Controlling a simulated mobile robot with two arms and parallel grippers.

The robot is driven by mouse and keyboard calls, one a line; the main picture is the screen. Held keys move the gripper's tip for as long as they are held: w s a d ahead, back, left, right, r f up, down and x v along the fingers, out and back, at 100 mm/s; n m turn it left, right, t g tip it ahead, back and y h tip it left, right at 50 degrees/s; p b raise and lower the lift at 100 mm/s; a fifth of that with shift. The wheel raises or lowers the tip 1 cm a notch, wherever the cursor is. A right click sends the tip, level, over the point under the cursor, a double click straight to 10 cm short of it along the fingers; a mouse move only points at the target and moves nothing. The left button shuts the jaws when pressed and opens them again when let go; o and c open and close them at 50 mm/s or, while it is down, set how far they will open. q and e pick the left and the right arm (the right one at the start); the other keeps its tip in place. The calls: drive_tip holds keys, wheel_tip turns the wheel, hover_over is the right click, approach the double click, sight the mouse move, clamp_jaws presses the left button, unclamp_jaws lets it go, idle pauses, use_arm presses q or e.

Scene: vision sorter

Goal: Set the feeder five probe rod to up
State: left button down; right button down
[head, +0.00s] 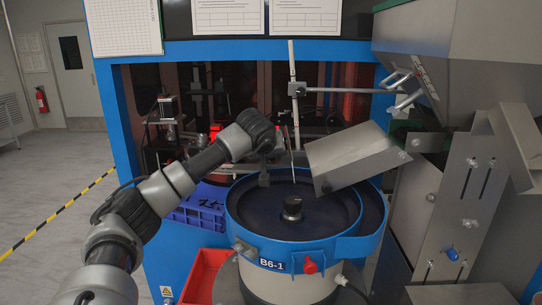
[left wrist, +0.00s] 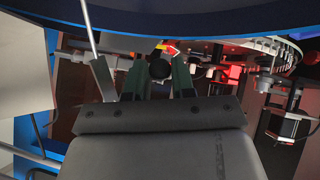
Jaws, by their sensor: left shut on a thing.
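The bowl feeder (head: 266,258) has a blue rim and a label reading B6-1. A thin rod (head: 291,152) hangs near-vertical above its bowl, below the post's clamp; I take it for the probe rod. My left gripper (head: 277,146) is at the rod's left, over the back of the bowl. In the left wrist view, its two dark green fingers (left wrist: 158,82) are closed around a dark round knob (left wrist: 160,70). Whether the knob belongs to the rod is hard to see. The right gripper is in neither view.
A tilted metal chute (head: 352,157) overhangs the bowl just right of the rod. An upright post (head: 292,75) with a crossbar stands behind. A large grey hopper (head: 475,60) fills the right. A blue crate (head: 200,212) and a red bin (head: 203,275) are at lower left.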

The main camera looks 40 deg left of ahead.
use_arm(q)
drive_tip(key=shift+r, duration=0.35)
wheel_tip(320, 180, up, 13)
drive_tip(key=a+p, duration=0.1)
drive_tip(key=p, duration=1)
drive_tip(key=shift+s, duration=0.4)
drive_tip(key=shift+a, duration=0.1)
drive_tip(key=c, duration=1.1)
unclamp_jaws()
drive_tip(key=shift+o, duration=0.8)
drive_tip(key=shift+f, duration=0.15)
